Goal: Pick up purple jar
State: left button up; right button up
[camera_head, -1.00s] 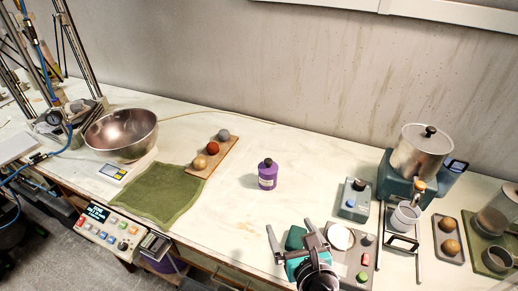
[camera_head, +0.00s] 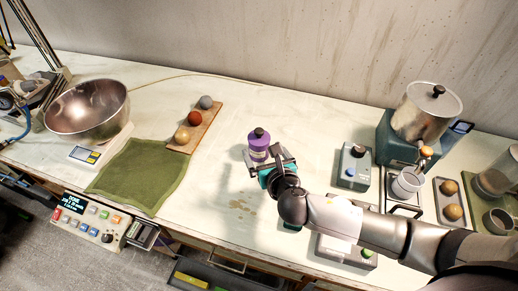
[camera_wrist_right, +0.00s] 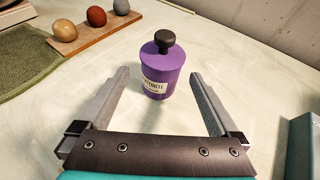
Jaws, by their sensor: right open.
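The purple jar (camera_head: 259,145) with a black knobbed lid and a pale label stands upright on the white bench, near the middle of the head view. My right gripper (camera_head: 264,160) is close in front of it, low over the bench. In the right wrist view the jar (camera_wrist_right: 165,72) stands just ahead, between the lines of the two fingers. The right gripper (camera_wrist_right: 160,82) is open and empty, and its fingers appear apart from the jar. The jar's lower part is partly hidden by the gripper in the head view. My left gripper is not in view.
A wooden board (camera_head: 207,125) with three balls and a green cloth (camera_head: 140,175) lie to the left. A steel bowl (camera_head: 88,107) sits on a scale. A grey-blue control box (camera_head: 353,167) stands right of the jar. Bench left of the jar is clear.

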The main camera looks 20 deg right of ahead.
jog(key=shift+b+x, duration=0.7)
jog(key=shift+x, duration=2.2)
jog(key=shift+s+d+f, duration=0.1)
jog(key=shift+f, duration=0.05)
jog(key=shift+c, duration=0.4)
grip_shut()
